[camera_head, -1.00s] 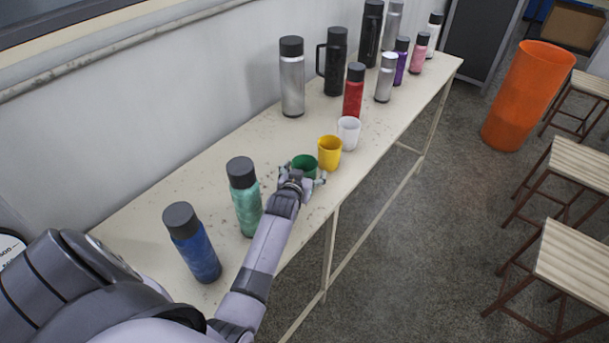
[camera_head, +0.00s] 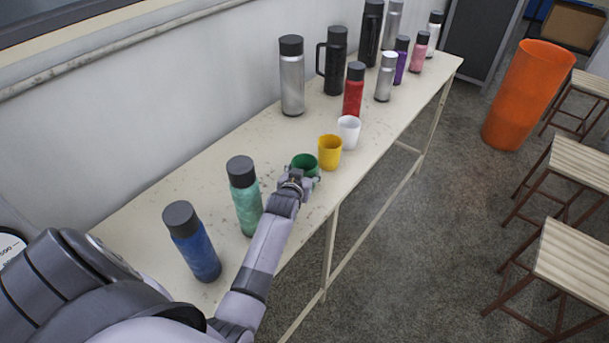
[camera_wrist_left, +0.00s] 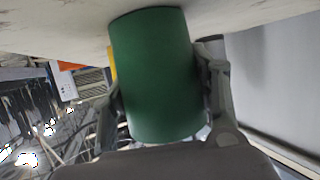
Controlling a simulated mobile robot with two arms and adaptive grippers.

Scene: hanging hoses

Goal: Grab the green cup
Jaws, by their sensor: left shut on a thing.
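The green cup (camera_head: 305,162) stands on the long table near its front edge, partly hidden behind my left gripper (camera_head: 303,178). In the left wrist view the green cup (camera_wrist_left: 155,75) fills the middle, with one finger of my left gripper (camera_wrist_left: 162,95) on each side of it. The fingers are closed on the cup's sides. The cup appears to be still at table level. My right gripper does not show.
A yellow cup (camera_head: 330,152) stands just beyond the green cup, then a white cup (camera_head: 348,132). A green bottle (camera_head: 244,195) and a blue bottle (camera_head: 192,243) stand nearer. Several bottles line the table's far part (camera_head: 425,90). A wall runs behind.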

